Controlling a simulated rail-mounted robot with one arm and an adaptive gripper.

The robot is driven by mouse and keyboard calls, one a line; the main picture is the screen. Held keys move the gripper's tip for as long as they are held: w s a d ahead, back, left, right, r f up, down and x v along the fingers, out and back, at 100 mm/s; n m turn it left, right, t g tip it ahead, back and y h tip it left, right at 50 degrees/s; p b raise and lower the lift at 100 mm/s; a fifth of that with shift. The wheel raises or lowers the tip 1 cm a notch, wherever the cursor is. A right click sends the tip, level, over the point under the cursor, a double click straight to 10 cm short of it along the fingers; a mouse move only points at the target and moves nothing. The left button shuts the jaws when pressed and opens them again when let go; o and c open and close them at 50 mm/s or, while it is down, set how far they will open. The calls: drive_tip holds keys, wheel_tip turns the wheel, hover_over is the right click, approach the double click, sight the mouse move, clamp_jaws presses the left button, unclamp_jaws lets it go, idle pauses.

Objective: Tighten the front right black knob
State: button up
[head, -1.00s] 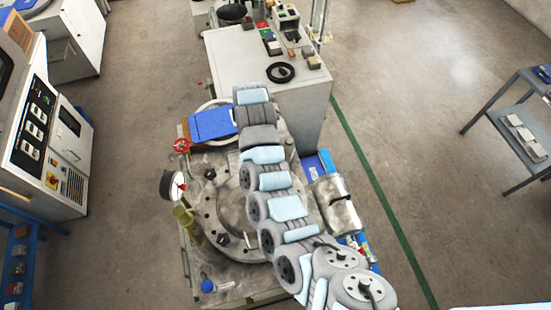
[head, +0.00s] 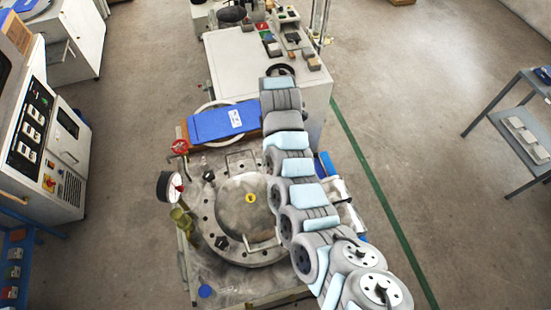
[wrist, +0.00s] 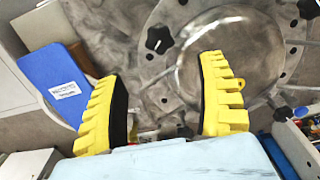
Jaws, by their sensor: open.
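A round metal flange plate (head: 212,215) with a domed lid (head: 245,200) sits in the middle of the head view. Two black knobs show on its left side, a rear one (head: 208,175) and a front one (head: 222,242). My arm covers the plate's right side there. In the wrist view a black star knob (wrist: 159,39) lies ahead of my gripper (wrist: 158,68), another (wrist: 308,8) is at the top right corner, and a dark knob-like part (wrist: 282,113) is at lower right. My yellow fingers are spread wide with nothing between them. The gripper is hidden in the head view.
A blue board (head: 222,122) lies behind the plate. A pressure gauge (head: 170,187) and a red valve handle (head: 180,147) stand at the left. A white cabinet (head: 245,65) stands behind; open floor lies right.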

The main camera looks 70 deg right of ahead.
drive_tip(key=shift+f, duration=6.1)
drive_tip(key=c, duration=1.2)
